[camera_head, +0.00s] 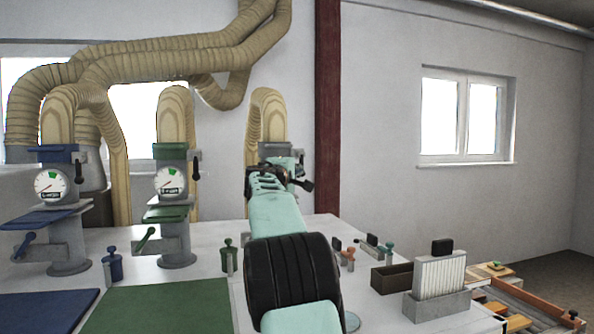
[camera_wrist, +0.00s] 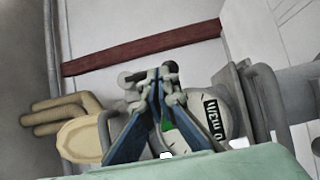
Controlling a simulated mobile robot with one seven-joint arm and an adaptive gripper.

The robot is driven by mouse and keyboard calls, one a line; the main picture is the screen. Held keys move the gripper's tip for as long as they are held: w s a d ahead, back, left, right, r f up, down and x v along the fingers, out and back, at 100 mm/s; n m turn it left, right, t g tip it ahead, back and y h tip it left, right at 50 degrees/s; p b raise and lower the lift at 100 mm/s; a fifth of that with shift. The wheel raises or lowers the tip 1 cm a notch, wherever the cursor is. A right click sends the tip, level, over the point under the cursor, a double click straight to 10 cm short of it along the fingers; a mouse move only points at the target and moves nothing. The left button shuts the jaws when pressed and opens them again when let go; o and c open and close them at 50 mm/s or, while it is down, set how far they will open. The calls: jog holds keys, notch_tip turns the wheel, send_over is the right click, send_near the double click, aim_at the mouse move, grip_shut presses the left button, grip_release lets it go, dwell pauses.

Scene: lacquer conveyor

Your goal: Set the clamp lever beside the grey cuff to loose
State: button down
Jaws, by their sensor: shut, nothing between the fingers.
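The grey cuff (camera_head: 269,150) is at the lower end of the rightmost duct in the head view, partly covered by my arm. My gripper (camera_head: 302,183) is at this station, in front of the cuff and to its right. In the wrist view my gripper (camera_wrist: 155,76) is shut, its two blue fingers meeting at the tips with nothing between them. The station's gauge (camera_wrist: 213,116) shows right of the fingers, and the tan duct (camera_wrist: 80,138) left of them.
Two similar stations, with a blue cuff (camera_head: 55,154) and a green cuff (camera_head: 171,151), stand to the left. A dark red column (camera_head: 328,110) rises behind my gripper. A grey holder with a white filter (camera_head: 440,277) stands at the table's right. The green mat (camera_head: 165,308) is clear.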

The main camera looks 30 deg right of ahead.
jog(key=shift+f+b, duration=0.15)
jog(key=shift+b, duration=0.4)
jog(key=shift+s+d+n+t+h+b, duration=0.1)
jog(key=shift+d+n+t+h+b, duration=0.35)
jog(key=shift+b, duration=0.8)
jog(key=shift+a+f+n, duration=0.1)
jog(key=shift+a+n, duration=0.05)
jog(key=shift+n, duration=0.1)
jog(key=n+b, duration=0.1)
jog(key=b, duration=0.2)
jog(key=d+f+n+t+b, duration=0.1)
jog(key=b, duration=0.2)
jog(key=shift+s+d+n, duration=0.1)
jog(key=shift+s+n, duration=0.1)
jog(key=shift+n, duration=0.1)
jog(key=shift+s+d+r+n+t+h+b, duration=0.1)
jog(key=shift+s+d+r+n+t+b, duration=0.1)
jog(key=shift+d+r+n+t+b, duration=0.3)
jog(key=shift+s+d+r+n+t+h+b, duration=0.2)
jog(key=shift+d+r+n+b, duration=0.25)
jog(key=shift+d+n+b, duration=0.35)
jog(key=shift+s+d+r+n+t+h+b, duration=0.15)
jog(key=shift+d+r+n+t+b, duration=0.2)
jog(key=shift+d+r+n+b, duration=0.3)
jog(key=shift+d+f, duration=0.1)
jog(key=shift+f, duration=0.1)
